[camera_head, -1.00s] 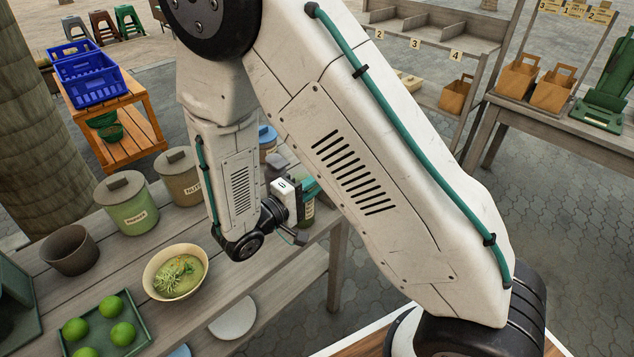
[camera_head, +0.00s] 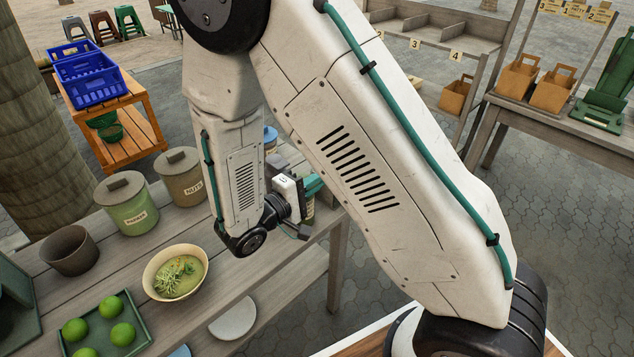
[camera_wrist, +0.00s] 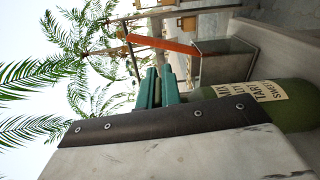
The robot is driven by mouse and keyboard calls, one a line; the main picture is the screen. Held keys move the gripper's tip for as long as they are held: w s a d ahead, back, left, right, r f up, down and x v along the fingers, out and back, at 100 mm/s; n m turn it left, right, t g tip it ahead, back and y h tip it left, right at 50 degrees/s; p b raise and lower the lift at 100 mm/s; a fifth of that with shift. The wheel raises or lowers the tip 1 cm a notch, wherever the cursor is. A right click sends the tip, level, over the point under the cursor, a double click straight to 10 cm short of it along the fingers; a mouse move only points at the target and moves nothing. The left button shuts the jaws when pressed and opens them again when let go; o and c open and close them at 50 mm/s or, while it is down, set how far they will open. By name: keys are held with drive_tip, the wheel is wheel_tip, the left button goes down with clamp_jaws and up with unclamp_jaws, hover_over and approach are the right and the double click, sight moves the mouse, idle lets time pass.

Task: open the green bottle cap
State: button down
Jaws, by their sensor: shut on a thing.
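The green bottle (camera_wrist: 285,105) shows in the wrist view at the right, with a cream label reading "SWEET TART". It lies sideways in that picture, its neck end toward my fingers. In the head view only a dark sliver of the bottle (camera_head: 309,212) shows beside my gripper, at the table's right end. My gripper (camera_wrist: 160,88) has its teal fingers close together at the bottle's top end and is shut on the cap. The cap itself is hidden behind the fingers and the dark gripper edge.
The wooden table (camera_head: 110,240) also holds a green jar (camera_head: 127,205), a NUTS jar (camera_head: 181,180), a brown cup (camera_head: 70,250), a bowl of soup (camera_head: 176,272) and a green tray (camera_head: 140,342) of limes. My arm hides part of the table's back.

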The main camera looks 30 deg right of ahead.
drive_tip(key=w+r+n, duration=0.1)
drive_tip(key=n, duration=0.2)
drive_tip(key=w+r+n, duration=0.1)
drive_tip(key=n, duration=0.3)
drive_tip(key=a+r+n, duration=0.1)
drive_tip(key=r+n, duration=0.1)
drive_tip(key=n, duration=0.1)
drive_tip(key=shift+w+n, duration=0.3)
drive_tip(key=shift+w, duration=0.1)
drive_tip(key=n, duration=0.1)
drive_tip(key=w+n, duration=0.1)
drive_tip(key=n, duration=0.1)
drive_tip(key=w+n, duration=0.1)
drive_tip(key=n, duration=0.1)
drive_tip(key=shift+w+a+r, duration=0.25)
drive_tip(key=shift+a+r, duration=0.05)
drive_tip(key=shift+a, duration=0.05)
drive_tip(key=shift+w+a+f+n, duration=0.1)
drive_tip(key=shift+w+n, duration=0.25)
drive_tip(key=shift+n, duration=0.5)
drive_tip(key=shift+w+a+f+n, duration=0.15)
drive_tip(key=shift+w+n, duration=0.2)
drive_tip(key=shift+n, duration=0.55)
drive_tip(key=shift+w+a+n, duration=0.1)
drive_tip(key=shift+w+n, duration=0.25)
drive_tip(key=shift+n, duration=0.5)
